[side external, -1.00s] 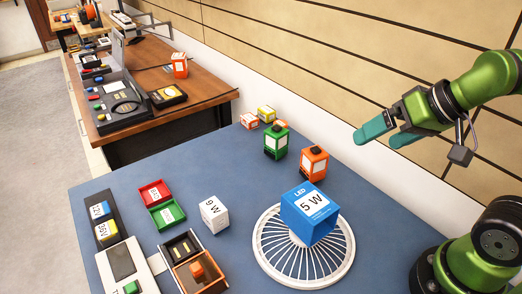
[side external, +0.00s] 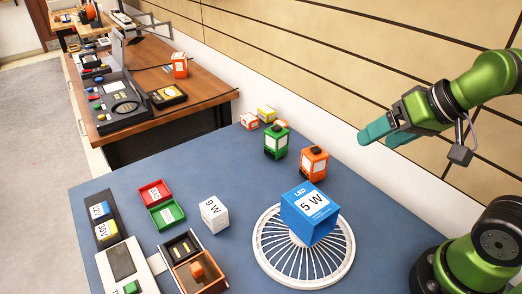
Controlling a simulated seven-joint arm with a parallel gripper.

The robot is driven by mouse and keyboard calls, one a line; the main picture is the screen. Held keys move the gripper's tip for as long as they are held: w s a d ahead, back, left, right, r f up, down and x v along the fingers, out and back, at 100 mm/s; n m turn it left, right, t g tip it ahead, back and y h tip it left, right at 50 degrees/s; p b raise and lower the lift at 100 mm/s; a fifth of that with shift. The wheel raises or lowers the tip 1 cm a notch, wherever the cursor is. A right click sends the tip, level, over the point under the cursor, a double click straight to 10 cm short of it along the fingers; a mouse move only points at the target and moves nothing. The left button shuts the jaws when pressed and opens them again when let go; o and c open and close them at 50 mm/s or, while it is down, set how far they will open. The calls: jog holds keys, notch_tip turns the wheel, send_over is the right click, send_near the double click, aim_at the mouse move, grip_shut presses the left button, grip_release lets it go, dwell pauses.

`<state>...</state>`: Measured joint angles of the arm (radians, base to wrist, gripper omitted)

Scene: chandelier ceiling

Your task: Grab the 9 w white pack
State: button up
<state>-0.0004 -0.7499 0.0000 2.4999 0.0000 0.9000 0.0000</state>
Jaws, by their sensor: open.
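The white pack marked 9 W (side external: 214,214) stands on the blue table (side external: 240,175), left of the round white wire stand. My gripper (side external: 381,137) is at the upper right, high above the table, with its teal fingers pointing left. It is open and empty, well apart from the white pack. A blue box marked LED 5 W (side external: 310,213) sits on the white wire stand (side external: 342,262), between my arm's side and the white pack.
Green (side external: 276,142) and orange (side external: 313,164) boxes stand toward the back, with smaller boxes behind. Red (side external: 154,193) and green (side external: 166,214) trays, an open brown box (side external: 201,275) and a grey device (side external: 124,262) lie left. The table's middle is clear.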

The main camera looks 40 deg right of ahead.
jog(key=n+g+h, duration=0.2)
jog(key=n+g, duration=0.3)
jog(key=g, duration=0.2)
send_over(213, 206)
notch_tip(213, 206, down, 6)
notch_tip(213, 206, down, 11)
jog(key=shift+s+r, duration=0.15)
jog(key=shift+r, duration=0.05)
jog(key=shift+f, duration=3.15)
